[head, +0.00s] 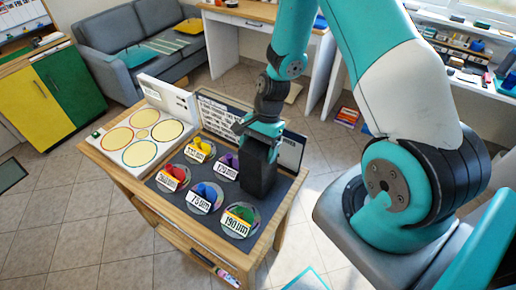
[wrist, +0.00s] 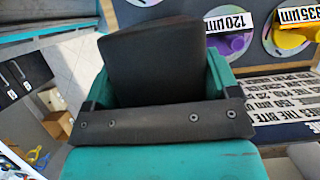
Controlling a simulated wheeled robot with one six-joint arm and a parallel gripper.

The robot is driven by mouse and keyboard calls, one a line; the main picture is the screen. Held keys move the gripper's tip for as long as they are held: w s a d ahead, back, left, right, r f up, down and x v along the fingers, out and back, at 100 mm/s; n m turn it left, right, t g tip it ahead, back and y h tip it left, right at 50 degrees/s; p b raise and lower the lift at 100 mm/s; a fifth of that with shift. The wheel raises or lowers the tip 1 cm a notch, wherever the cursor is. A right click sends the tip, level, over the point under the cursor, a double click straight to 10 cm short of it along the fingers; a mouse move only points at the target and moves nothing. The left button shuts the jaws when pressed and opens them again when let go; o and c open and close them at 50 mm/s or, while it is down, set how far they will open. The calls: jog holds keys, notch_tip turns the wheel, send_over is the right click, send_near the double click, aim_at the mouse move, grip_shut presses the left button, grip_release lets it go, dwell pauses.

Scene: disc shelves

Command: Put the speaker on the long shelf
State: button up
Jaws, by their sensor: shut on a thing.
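The speaker (head: 258,172) is a plain black upright box at the right back part of the wooden table. My gripper (head: 262,138) comes down on it from above and is shut on its top. I cannot tell whether its base touches the dark mat. In the wrist view the speaker (wrist: 155,55) fills the space between the teal fingers of my gripper (wrist: 158,92). A long white shelf unit with small items (head: 465,50) runs along the wall at the upper right; I cannot tell whether it is the task's long shelf.
On the table (head: 97,152), several labelled discs lie on the dark mat (head: 222,232) beside the speaker. A white board with coloured circles (head: 141,133) is at its left. A sofa (head: 150,50), a yellow-green cabinet (head: 55,95) and a desk (head: 240,14) stand behind. Tiled floor is open at the front left.

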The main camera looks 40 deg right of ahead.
jog(key=shift+f, duration=0.55)
jog(key=o, duration=1.6)
jog(key=shift+c, duration=0.2)
